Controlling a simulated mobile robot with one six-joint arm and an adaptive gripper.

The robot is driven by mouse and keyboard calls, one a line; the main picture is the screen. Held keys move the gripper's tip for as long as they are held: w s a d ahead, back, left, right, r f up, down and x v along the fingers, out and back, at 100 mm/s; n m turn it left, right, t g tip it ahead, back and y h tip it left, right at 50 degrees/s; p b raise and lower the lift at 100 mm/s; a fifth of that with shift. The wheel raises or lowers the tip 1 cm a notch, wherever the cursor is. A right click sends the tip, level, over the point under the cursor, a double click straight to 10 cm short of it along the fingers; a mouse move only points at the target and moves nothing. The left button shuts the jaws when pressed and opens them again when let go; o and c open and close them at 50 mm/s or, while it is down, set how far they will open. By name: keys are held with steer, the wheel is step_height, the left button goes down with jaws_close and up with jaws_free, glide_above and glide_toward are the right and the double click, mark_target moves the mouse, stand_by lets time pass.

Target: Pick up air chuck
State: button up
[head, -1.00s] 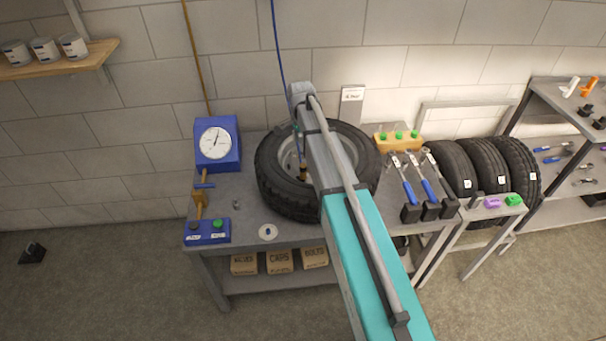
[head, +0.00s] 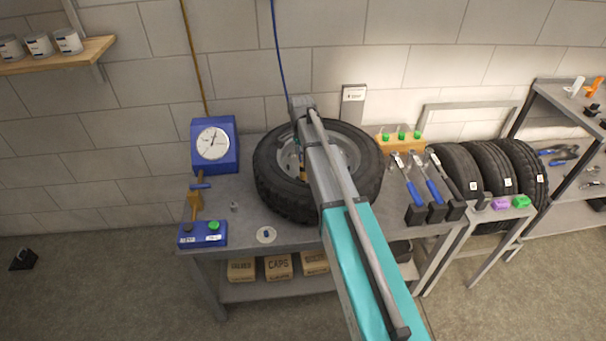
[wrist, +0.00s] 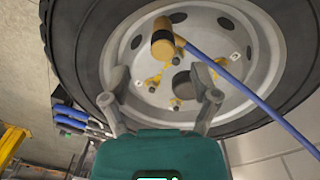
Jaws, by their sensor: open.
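The air chuck appears to be the brass-coloured piece on a blue hose, in front of the wheel hub. In the wrist view the brass piece (wrist: 163,42) is at upper centre, with its hose running off to the lower right. In the head view the brass piece (head: 302,173) shows only partly beside my arm. My gripper (wrist: 161,99) is open and empty, its fingers spread in front of the wheel. The brass piece appears above and between the fingertips in the picture, apart from them. My arm hides the gripper in the head view.
The tyre and wheel (head: 275,190) rest on a grey bench (head: 250,207). A blue gauge box (head: 226,160) and a blue block (head: 203,234) stand left. Blue-handled tools (head: 411,190) stand right, with more tyres (head: 497,170) beyond. The blue hose (head: 278,55) hangs from above.

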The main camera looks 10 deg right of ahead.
mark_target(303, 168)
stand_by(0.4)
steer(key=shift+w+d+f+b, duration=0.1)
steer(key=shift+f+b, duration=2.5)
steer(key=shift+f, duration=0.05)
jaws_close()
